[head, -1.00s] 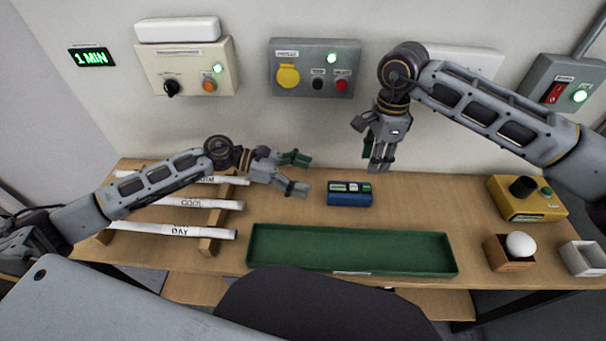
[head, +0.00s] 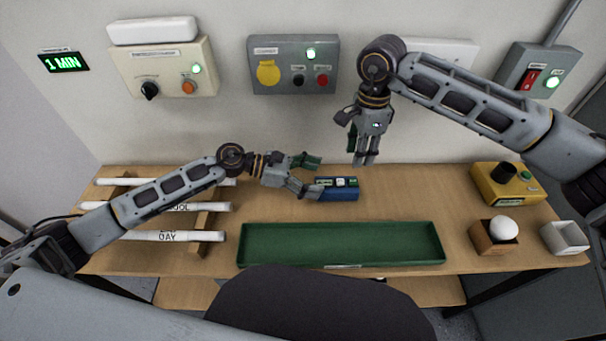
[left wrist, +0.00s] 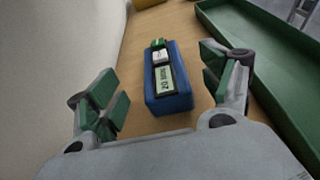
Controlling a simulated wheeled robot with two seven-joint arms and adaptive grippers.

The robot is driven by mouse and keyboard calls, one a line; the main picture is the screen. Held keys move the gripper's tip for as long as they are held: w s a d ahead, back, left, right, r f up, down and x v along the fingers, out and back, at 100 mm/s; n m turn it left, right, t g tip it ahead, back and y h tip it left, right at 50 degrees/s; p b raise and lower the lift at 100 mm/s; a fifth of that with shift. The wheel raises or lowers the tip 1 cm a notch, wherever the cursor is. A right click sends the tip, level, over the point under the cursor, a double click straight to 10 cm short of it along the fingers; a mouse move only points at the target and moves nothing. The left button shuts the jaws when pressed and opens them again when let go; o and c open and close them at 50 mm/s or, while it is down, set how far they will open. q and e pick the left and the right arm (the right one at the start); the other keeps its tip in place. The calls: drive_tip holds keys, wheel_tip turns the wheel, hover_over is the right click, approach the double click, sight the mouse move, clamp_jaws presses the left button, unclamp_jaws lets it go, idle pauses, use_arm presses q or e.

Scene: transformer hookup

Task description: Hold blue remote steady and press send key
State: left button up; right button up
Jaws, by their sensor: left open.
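The blue remote (head: 340,194) lies flat on the wooden table behind the green tray. Its top has a label window, a white key (left wrist: 162,56) and a green key (left wrist: 158,43). My left gripper (head: 314,177) is open at the remote's left end. In the left wrist view the remote (left wrist: 168,103) lies between the spread green-padded fingers (left wrist: 162,88), with a gap on both sides. The near finger overlaps the remote's left end in the head view. My right gripper (head: 361,158) points down behind and above the remote, apart from it; its opening is unclear.
The green tray (head: 340,262) lies in front of the remote. White labelled rods (head: 180,236) rest on a rack at left. A yellow box (head: 505,194), a wooden holder with a white ball (head: 503,229) and a white open box (head: 578,248) stand at right. Control boxes hang on the wall.

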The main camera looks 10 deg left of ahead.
sight(336, 182)
use_arm(q)
drive_tip(key=shift+x, duration=3.45)
drive_tip(key=c, duration=1.1)
drive_tip(key=shift+f, duration=0.1)
drive_tip(key=shift+c, duration=0.6)
use_arm(e)
clamp_jaws()
use_arm(q)
drive_tip(key=shift+s, duration=0.1)
drive_tip(key=shift+f, duration=0.1)
